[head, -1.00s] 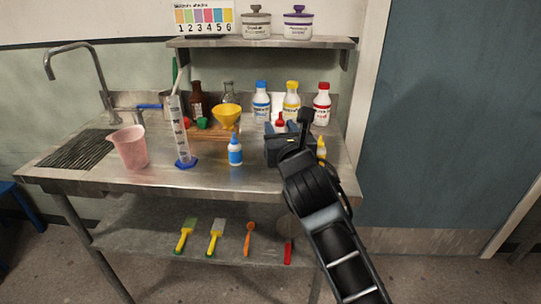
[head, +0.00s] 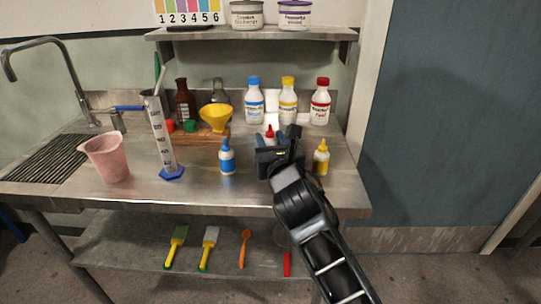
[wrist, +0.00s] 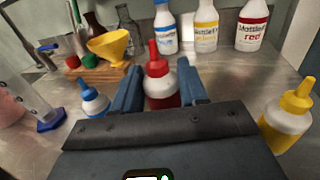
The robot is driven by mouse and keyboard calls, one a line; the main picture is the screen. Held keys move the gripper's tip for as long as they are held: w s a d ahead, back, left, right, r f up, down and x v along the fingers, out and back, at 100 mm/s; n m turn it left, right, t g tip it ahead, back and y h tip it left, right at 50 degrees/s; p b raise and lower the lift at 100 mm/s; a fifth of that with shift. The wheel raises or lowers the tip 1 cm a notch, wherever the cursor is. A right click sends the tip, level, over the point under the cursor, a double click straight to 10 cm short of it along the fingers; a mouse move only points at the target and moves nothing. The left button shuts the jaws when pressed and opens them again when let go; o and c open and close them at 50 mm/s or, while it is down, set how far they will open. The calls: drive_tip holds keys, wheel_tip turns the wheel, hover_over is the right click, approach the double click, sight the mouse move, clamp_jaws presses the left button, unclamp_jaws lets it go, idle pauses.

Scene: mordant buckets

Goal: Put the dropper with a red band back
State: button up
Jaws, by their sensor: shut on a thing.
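The red-banded dropper (wrist: 158,88) is a small white bottle with a red pointed cap and red around its body. It stands upright between the blue fingers of my gripper (wrist: 159,72), which is shut on it. In the head view its red tip (head: 269,131) shows above my gripper (head: 270,146), over the right part of the steel counter. Its base is hidden, so I cannot tell whether it touches the counter. A blue dropper (head: 227,157) stands to the left, and a yellow dropper (head: 321,157) to the right. Behind stands the big white bottle with a red cap and label (head: 320,102).
Big bottles with blue (head: 254,100) and yellow (head: 288,99) caps stand in the back row. A yellow funnel (head: 215,117) sits over a wooden rack at left, near a measuring cylinder (head: 160,140) and pink jug (head: 106,158). A shelf (head: 250,34) hangs above.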

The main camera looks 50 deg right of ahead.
drive_tip(key=shift+f+b, duration=0.4)
drive_tip(key=shift+f, duration=1.25)
drive_tip(key=shift+f, duration=0.15)
drive_tip(key=o, duration=1.1)
drive_tip(key=shift+s+a, duration=0.15)
drive_tip(key=shift+a, duration=0.05)
drive_tip(key=b+v, duration=0.1)
drive_tip(key=v, duration=1)
drive_tip(key=shift+s+a, duration=0.15)
drive_tip(key=shift+s, duration=0.15)
